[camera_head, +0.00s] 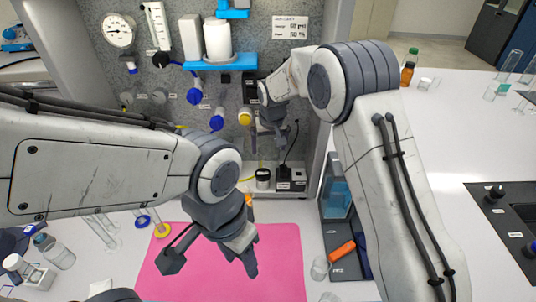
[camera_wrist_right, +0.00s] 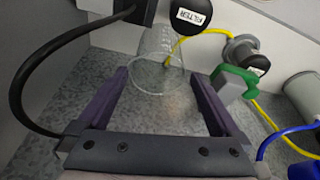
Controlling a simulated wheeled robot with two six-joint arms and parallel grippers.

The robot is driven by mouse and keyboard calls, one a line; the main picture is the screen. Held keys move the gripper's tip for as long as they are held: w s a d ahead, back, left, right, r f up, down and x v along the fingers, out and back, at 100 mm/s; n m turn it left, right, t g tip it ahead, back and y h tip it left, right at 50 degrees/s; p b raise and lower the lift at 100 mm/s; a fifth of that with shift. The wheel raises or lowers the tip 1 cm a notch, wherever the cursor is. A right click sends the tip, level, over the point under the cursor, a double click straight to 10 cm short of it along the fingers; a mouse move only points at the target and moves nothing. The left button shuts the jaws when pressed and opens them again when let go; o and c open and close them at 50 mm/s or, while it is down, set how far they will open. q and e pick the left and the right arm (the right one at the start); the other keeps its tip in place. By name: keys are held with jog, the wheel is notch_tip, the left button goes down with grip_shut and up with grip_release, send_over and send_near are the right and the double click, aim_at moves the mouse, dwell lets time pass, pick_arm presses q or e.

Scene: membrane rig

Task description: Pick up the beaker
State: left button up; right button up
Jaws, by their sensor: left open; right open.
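A clear glass beaker (camera_wrist_right: 158,66) shows in the right wrist view, under the black filter part, with its round rim facing the camera. My right gripper (camera_wrist_right: 165,80) is open, with one finger on each side of the beaker's rim. I cannot tell whether either finger touches it. In the head view the right gripper (camera_head: 271,132) is in front of the speckled back panel, and I cannot make out the beaker there. My left gripper (camera_head: 210,264) is open and empty above the pink mat (camera_head: 280,268).
A black filter part (camera_wrist_right: 196,16), a yellow tube (camera_wrist_right: 202,32) and a green clip (camera_wrist_right: 234,82) are close around the beaker. A black box (camera_head: 289,179) stands below the right gripper. A small glass vessel (camera_head: 319,268) stands right of the mat.

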aim_at(269, 150)
jog(key=x, duration=0.3)
jog(key=shift+d+p, duration=0.1)
jog(key=shift+p, duration=0.25)
jog(key=p+x, duration=0.2)
jog(key=x, duration=0.1)
jog(key=shift+f+p, duration=0.3)
jog(key=shift+f, duration=0.1)
jog(key=shift+w+f, duration=0.15)
jog(key=shift+f, duration=0.55)
jog(key=c, duration=1.1)
